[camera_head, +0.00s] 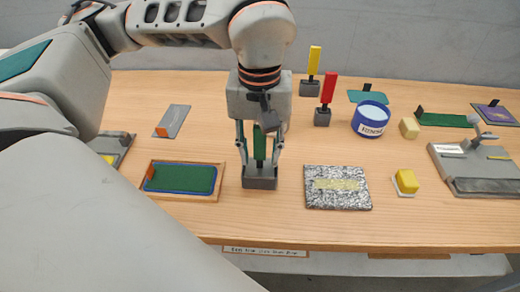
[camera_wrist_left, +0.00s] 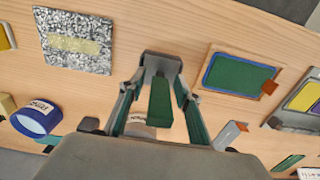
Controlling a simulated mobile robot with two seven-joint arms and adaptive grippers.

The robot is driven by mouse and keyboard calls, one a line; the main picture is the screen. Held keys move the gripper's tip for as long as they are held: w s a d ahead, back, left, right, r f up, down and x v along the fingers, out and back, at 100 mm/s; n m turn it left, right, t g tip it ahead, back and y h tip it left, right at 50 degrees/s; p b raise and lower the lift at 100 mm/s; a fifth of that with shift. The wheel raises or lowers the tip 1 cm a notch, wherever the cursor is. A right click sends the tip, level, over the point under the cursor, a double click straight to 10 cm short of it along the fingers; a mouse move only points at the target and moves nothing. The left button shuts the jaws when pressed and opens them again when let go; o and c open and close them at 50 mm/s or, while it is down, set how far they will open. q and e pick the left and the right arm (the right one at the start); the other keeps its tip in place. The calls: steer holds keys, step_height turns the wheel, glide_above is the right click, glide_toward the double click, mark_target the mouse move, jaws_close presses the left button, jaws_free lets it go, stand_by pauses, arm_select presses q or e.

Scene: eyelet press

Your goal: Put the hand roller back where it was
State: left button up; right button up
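A tool with an upright green handle and a dark grey block foot (camera_head: 260,180) stands on the table between the green pad and the speckled slab. I take it for the hand roller, but no roller wheel shows. My left gripper (camera_head: 260,165) is right over it, pointing down, with a finger on each side of the green handle. In the left wrist view the handle (camera_wrist_left: 160,103) sits between the spread fingers (camera_wrist_left: 158,80), with gaps on both sides. The gripper is open. My right gripper is not in view.
A green pad in a wooden tray (camera_head: 148,190) is left; a speckled slab (camera_head: 338,198) is right. Yellow-handled (camera_head: 314,62) and red-handled (camera_head: 328,90) tools stand behind. A blue tub (camera_head: 370,120), yellow block (camera_head: 406,181) and grey lever press (camera_head: 475,165) are right.

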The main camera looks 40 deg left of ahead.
arm_select(q)
steer(key=shift+r+p, duration=0.35)
steer(key=shift+r, duration=0.15)
step_height(320, 180, up, 10)
steer(key=shift+r+p, duration=0.25)
steer(key=shift+p, duration=0.25)
steer(key=shift+r, duration=0.7)
